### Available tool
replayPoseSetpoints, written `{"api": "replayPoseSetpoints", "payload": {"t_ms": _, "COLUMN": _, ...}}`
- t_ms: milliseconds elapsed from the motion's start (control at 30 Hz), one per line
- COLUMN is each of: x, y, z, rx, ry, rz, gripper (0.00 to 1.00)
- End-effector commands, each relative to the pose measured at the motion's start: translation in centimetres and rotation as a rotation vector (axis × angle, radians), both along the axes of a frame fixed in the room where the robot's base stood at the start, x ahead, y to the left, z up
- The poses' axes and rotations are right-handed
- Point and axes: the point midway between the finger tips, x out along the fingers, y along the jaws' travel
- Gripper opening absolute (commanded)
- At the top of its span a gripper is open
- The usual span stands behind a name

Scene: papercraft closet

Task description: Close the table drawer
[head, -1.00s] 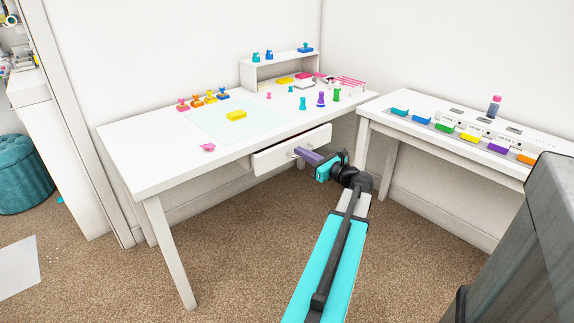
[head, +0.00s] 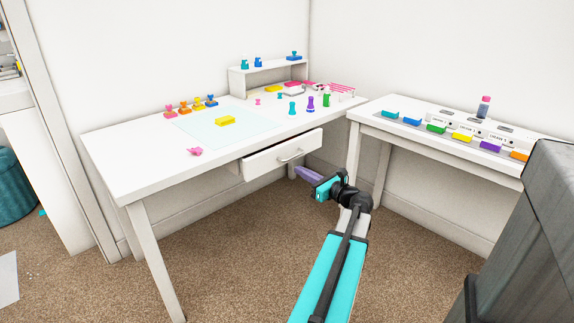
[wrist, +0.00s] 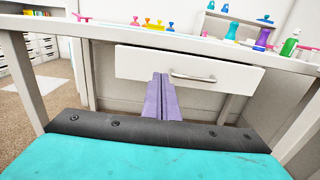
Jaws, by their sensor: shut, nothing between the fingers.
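The white table drawer (head: 265,160) sits under the white table (head: 150,170), and its front stands out a little from the table edge in the head view. Its metal handle (head: 291,156) is at the middle of the front. In the wrist view the drawer front (wrist: 230,76) lies ahead, with the handle (wrist: 193,77) just right of the fingers. My gripper (head: 300,172) has purple fingers that are shut and empty. It is below and to the right of the handle in the head view, seemingly apart from the drawer. The wrist view also shows the shut fingers (wrist: 161,90).
A second white table (head: 450,155) with colored blocks stands at the right. Stamps, a yellow block (head: 225,121) and a small shelf (head: 268,75) are on the drawer's table. Carpet (head: 230,260) in front is clear. A table leg (head: 152,260) stands at the left front.

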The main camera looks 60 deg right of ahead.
Motion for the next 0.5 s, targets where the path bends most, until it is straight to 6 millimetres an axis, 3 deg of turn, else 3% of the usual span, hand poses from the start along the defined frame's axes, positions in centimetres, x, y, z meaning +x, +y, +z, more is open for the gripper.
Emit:
{"api": "replayPoseSetpoints", "payload": {"t_ms": 167, "x": 1.1, "y": -0.5, "z": -0.1, "rx": 0.000, "ry": 0.000, "rz": 0.001, "gripper": 0.00}}
{"api": "replayPoseSetpoints", "payload": {"t_ms": 500, "x": 5.2, "y": -2.1, "z": -0.2, "rx": -0.001, "ry": 0.000, "rz": 0.002, "gripper": 0.00}}
